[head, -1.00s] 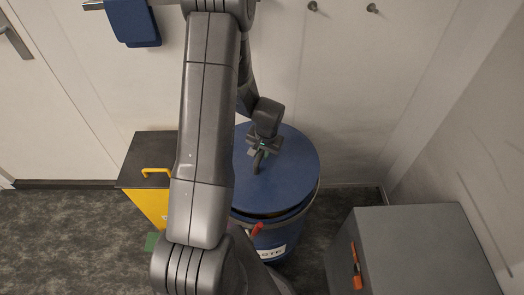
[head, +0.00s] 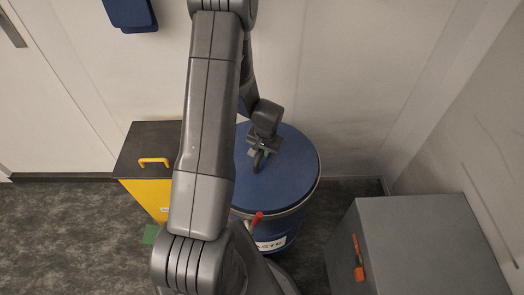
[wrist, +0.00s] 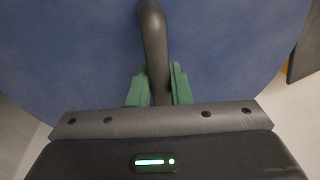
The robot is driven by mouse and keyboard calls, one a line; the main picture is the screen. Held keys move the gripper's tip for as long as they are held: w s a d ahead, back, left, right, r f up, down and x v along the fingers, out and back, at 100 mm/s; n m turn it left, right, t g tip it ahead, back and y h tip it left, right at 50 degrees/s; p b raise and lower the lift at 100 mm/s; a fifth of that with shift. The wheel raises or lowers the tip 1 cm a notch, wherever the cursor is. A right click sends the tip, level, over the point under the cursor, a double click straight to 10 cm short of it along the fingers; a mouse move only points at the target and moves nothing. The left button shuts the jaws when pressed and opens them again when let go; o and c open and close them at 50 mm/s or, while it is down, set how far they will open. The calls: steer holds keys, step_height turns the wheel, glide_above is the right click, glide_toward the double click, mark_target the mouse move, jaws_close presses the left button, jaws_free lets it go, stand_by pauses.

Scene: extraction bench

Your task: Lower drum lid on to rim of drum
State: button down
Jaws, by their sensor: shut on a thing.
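The blue drum lid (head: 285,180) lies over the top of the blue drum (head: 272,237) in the head view. Its edge appears level with the drum's rim, with no clear gap showing; part of its left side is hidden behind my arm. My gripper (head: 258,158) is above the lid, shut on the lid's dark curved handle (wrist: 154,40). In the wrist view the green-padded fingers (wrist: 159,88) stand on both sides of the handle, and the blue lid (wrist: 230,50) fills most of the background.
A red lever (head: 255,220) shows at the drum's front. A yellow box with a dark top (head: 140,140) stands at left.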

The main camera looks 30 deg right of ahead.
mark_target(265, 163)
steer(key=shift+f+b, duration=0.55)
steer(key=shift+b, duration=0.05)
steer(key=c, duration=1.3)
jaws_free()
steer(key=shift+o, duration=0.2)
steer(key=shift+r, duration=0.1)
step_height(265, 163, up, 14)
steer(key=s, duration=0.2)
steer(key=shift+s+f, duration=0.15)
steer(key=shift+f, duration=0.1)
